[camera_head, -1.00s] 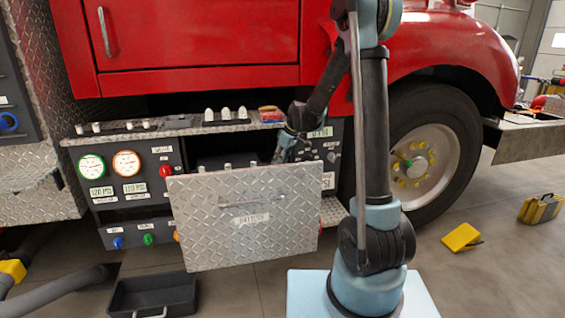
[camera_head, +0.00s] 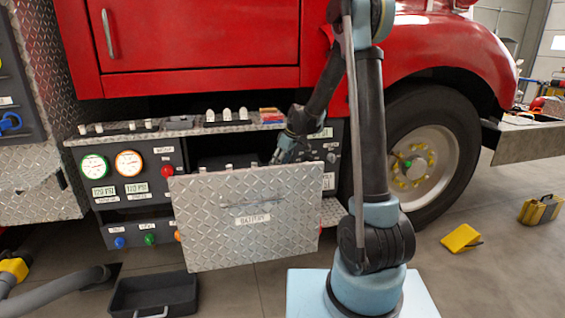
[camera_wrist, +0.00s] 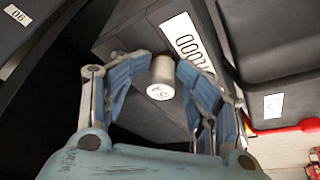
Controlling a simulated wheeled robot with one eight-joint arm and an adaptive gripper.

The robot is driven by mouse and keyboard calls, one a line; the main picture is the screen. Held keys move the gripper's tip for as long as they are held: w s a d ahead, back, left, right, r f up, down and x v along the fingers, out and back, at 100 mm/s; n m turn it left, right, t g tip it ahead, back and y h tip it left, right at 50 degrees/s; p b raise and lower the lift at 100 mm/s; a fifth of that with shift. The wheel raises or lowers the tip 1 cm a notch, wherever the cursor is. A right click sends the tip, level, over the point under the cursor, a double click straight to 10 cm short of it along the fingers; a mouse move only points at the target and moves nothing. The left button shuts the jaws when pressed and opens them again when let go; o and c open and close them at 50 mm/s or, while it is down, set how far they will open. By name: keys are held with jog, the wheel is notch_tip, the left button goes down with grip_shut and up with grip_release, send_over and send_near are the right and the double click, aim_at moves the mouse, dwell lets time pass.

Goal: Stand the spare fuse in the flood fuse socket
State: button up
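In the wrist view my gripper (camera_wrist: 165,68) has its blue fingers on both sides of a short white-silver cylindrical fuse (camera_wrist: 162,80). They appear to touch it, and its marked round end faces the camera. Behind it is a dark box with a white label (camera_wrist: 188,45), apparently reading FLOOD upside down. Whether the fuse's far end sits in a socket is hidden. In the head view my gripper (camera_head: 284,153) points down behind the top edge of the diamond-plate BATTERY panel (camera_head: 246,235), its fingertips partly hidden.
Pale stubs (camera_head: 229,168) show just behind the panel's top edge. White cylinders (camera_head: 227,114) stand on the shelf above. Gauges (camera_head: 94,167) are at left. Dark boxes crowd my fingers in the wrist view.

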jog(key=shift+w+f, duration=0.3)
jog(key=shift+w, duration=0.15)
jog(key=shift+s+d+r, duration=0.2)
jog(key=shift+s+r, duration=0.05)
jog(key=shift+r, duration=0.05)
jog(key=o, duration=0.6)
jog(key=shift+s+a+r, duration=0.1)
jog(key=shift+s, duration=0.05)
jog(key=shift+v, duration=0.8)
jog(key=v, duration=0.8)
jog(key=shift+r, duration=0.15)
dwell(0.4)
